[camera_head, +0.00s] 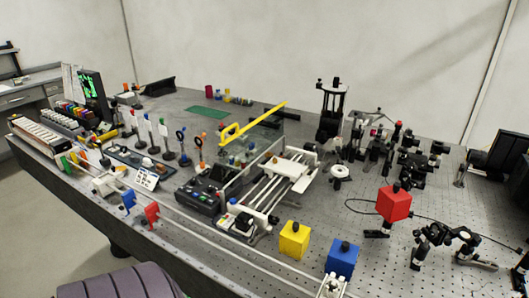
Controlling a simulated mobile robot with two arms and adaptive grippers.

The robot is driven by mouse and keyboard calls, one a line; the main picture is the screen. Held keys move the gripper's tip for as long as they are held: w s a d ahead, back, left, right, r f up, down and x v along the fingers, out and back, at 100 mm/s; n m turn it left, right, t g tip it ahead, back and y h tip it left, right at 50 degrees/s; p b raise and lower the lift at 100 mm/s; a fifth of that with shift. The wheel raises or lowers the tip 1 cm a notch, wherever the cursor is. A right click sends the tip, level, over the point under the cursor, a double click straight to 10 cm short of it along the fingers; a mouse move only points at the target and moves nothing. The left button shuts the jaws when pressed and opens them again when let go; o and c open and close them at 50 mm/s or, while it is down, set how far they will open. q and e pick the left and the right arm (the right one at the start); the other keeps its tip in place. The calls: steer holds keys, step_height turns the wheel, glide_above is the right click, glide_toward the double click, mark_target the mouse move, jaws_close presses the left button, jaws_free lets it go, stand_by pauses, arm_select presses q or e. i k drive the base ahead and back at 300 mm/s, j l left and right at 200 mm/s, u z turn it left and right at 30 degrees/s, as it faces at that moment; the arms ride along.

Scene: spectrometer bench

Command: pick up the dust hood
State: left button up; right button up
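I take the dust hood (240,131) to be the clear-sided cover with a bright yellow bar handle, near the middle of the bench in the head view. The yellow bar slants up to the right. The clear walls are hard to make out against the instruments behind and beside them. It seems to stand upright on the bench. I cannot make out either gripper in this view, and nothing is seen holding the hood.
A white railed instrument (283,172) and a dark control box (198,196) stand close in front of the hood. Yellow (295,240), blue (342,259) and red (394,203) cubes are to the right. Lens holders stand left; black optical mounts crowd the right.

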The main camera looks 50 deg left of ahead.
mark_target(293, 240)
steer(key=u, duration=0.4)
steer(key=j+u, duration=0.15)
steer(key=u, duration=0.65)
